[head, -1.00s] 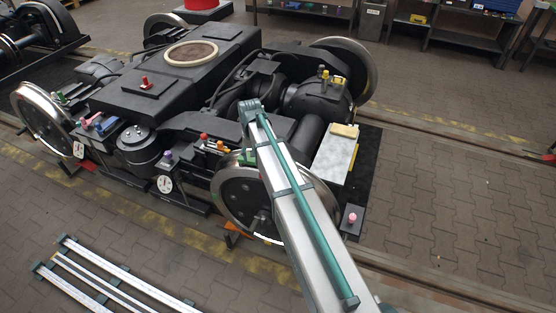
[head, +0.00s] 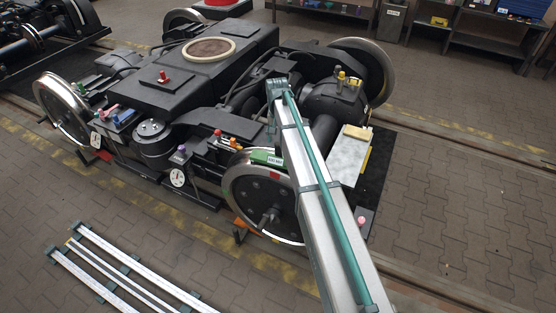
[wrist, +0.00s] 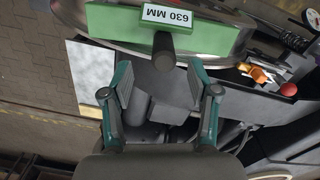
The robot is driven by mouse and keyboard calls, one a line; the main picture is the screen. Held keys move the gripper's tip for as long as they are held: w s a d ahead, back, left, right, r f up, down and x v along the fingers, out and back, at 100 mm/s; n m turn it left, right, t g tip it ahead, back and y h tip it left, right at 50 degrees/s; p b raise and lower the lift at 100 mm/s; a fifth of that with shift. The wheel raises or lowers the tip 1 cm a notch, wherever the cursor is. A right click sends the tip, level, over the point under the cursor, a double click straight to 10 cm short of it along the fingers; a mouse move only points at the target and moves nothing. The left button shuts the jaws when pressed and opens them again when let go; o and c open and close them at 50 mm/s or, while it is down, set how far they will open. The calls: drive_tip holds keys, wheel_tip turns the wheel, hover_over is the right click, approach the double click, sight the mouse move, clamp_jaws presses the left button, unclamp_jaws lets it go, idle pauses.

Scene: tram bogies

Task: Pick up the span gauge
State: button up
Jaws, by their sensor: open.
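The span gauge (wrist: 205,30), a green bar with a white "630 MM" label and a dark round handle, lies across the top of a bogie wheel in the wrist view. In the head view, part of the green gauge (head: 265,157) shows on the near wheel, beside my arm. My gripper (wrist: 159,66) is open and empty, its two teal-and-grey fingers apart. The handle stands in line with the gap between the fingertips, a little beyond them. The fingers do not appear to touch the gauge. In the head view my gripper is hidden behind my arm.
The dark bogie (head: 215,70) carries several coloured knobs and tools. In the wrist view, orange pieces (wrist: 258,74) and a red knob (wrist: 288,89) are right of the fingers, and a pale plate (wrist: 92,75) is left. Long rails (head: 130,270) lie on the open floor.

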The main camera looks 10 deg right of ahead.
sight(278, 143)
drive_tip(key=shift+a+f+p, duration=0.15)
drive_tip(key=shift+f+p, duration=0.6)
drive_tip(key=shift+f, duration=1.8)
clamp_jaws()
